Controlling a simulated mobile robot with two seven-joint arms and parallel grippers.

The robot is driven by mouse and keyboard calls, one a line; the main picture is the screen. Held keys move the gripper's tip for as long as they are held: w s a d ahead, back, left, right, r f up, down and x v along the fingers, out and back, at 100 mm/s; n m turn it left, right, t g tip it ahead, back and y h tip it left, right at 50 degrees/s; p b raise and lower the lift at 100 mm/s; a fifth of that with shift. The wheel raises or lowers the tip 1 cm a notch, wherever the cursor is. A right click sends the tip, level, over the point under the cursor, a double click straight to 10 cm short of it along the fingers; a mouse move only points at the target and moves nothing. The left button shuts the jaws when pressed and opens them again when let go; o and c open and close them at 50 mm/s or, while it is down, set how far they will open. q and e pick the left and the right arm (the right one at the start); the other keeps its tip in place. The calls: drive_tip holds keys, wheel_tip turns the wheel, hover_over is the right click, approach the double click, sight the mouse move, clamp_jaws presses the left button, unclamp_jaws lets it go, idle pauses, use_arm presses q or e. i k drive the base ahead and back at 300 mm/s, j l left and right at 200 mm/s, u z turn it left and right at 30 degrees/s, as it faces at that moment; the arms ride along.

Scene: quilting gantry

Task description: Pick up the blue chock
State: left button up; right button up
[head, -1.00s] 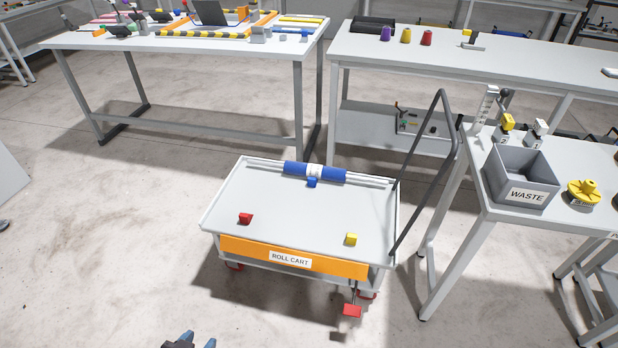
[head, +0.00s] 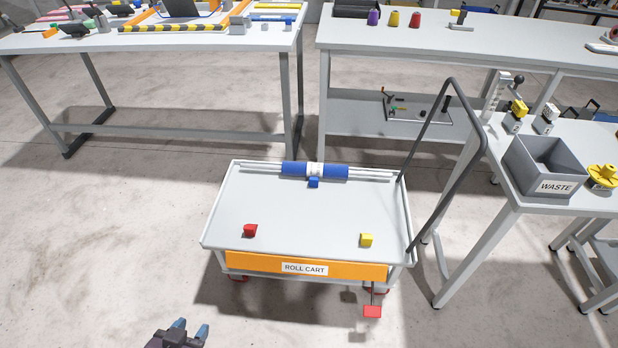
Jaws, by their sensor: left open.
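The blue chock (head: 314,182) is a small blue block on the roll cart (head: 270,212), near its back edge. It sits just in front of a blue roll (head: 330,171) with a white band, seemingly touching or very close to it. My left gripper (head: 188,331) is at the bottom edge of the head view, open and empty. It is over the floor, in front of and to the left of the cart, well away from the chock. My right gripper is not in view.
A red block (head: 250,231) and a yellow block (head: 367,240) lie on the cart's front half. A dark push handle (head: 471,120) rises at the cart's right side. A table with a grey waste bin (head: 545,167) stands to the right. The floor left of the cart is clear.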

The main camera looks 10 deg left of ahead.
sight(314, 182)
drive_tip(key=i+j, duration=0.15)
drive_tip(key=j, duration=0.25)
drive_tip(key=i+j+z, duration=0.15)
drive_tip(key=j, duration=0.3)
drive_tip(key=i+j, duration=0.15)
drive_tip(key=j, duration=0.25)
drive_tip(key=i+j+z, duration=0.1)
drive_tip(key=j, duration=0.35)
drive_tip(key=i+j, duration=0.35)
drive_tip(key=i+l+z, duration=0.05)
